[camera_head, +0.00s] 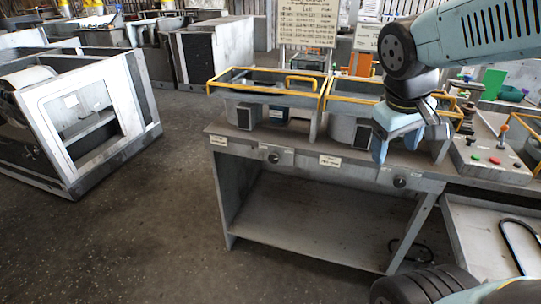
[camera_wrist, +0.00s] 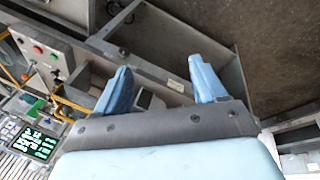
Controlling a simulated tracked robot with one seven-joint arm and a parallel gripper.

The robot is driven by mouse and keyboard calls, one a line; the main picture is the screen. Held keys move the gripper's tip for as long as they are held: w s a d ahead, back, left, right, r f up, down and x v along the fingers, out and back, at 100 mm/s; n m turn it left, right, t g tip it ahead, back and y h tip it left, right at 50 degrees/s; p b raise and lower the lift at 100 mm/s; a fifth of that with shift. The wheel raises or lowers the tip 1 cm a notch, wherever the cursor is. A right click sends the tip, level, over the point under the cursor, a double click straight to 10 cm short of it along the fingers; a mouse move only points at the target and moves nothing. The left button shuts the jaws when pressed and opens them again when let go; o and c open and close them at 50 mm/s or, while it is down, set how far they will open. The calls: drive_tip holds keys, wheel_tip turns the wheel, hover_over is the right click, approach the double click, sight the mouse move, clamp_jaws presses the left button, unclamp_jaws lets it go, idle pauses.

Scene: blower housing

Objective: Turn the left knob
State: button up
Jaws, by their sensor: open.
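The left knob (camera_head: 273,158) is a small dark round knob on a light plate, on the front edge of the grey workbench (camera_head: 300,240). A second, right knob (camera_head: 399,182) is on the same front edge, further right. My gripper (camera_head: 388,150) has pale blue fingers and hangs by the bench front, above the right knob and well right of the left knob. In the wrist view my gripper (camera_wrist: 160,85) is open, with no object held between its fingers. I cannot make out the left knob in the wrist view.
Yellow-railed frames (camera_head: 265,92) stand on the bench top. A control panel (camera_head: 490,160) with coloured buttons and a lever is at the right. A white-framed machine (camera_head: 85,120) stands at the left. The floor (camera_head: 150,240) before the bench's left part is clear.

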drive_tip(key=w+f+n+g+h, duration=0.2)
drive_tip(key=w+f+n+h, duration=0.1)
drive_tip(key=w+f+n, duration=0.1)
drive_tip(key=n+t, duration=1.6)
drive_tip(key=n, duration=1.2)
approach(273, 159)
drive_tip(key=x, duration=0.8)
drive_tip(key=shift+w, duration=0.25)
drive_tip(key=shift+c, duration=0.5)
drive_tip(key=shift+t, duration=0.3)
drive_tip(key=c, duration=1)
drive_tip(key=shift+o, duration=0.2)
